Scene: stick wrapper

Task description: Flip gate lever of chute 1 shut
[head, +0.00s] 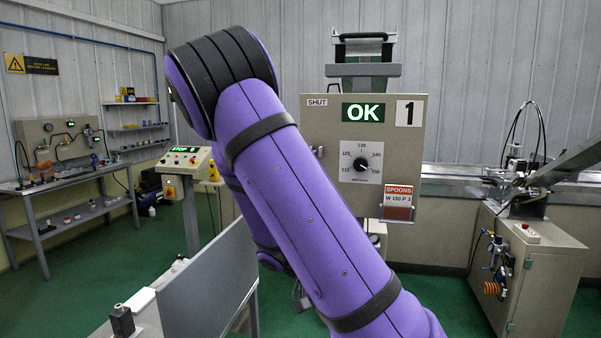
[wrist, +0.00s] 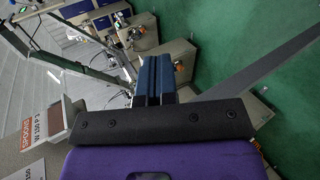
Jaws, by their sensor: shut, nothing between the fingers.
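The chute 1 panel (head: 390,130) is a beige board in the middle of the head view, with a "1" plate, a lit green "OK" display (head: 363,112) and a "SHUT" label (head: 317,101) at its upper left. A small dark knob-like part (head: 319,151) shows at the panel's left edge beside my purple arm; I cannot tell if it is the gate lever. No lever is clearly visible, and my arm hides part of that side. My gripper (wrist: 154,62) shows in the wrist view with its blue fingers together and empty; it is hidden in the head view.
A round dial (head: 361,160) and a red "SPOONS" card (head: 398,203) are on the panel. A hopper (head: 364,70) stands above it. A machine cabinet (head: 535,270) is at right, a workbench (head: 70,178) at left.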

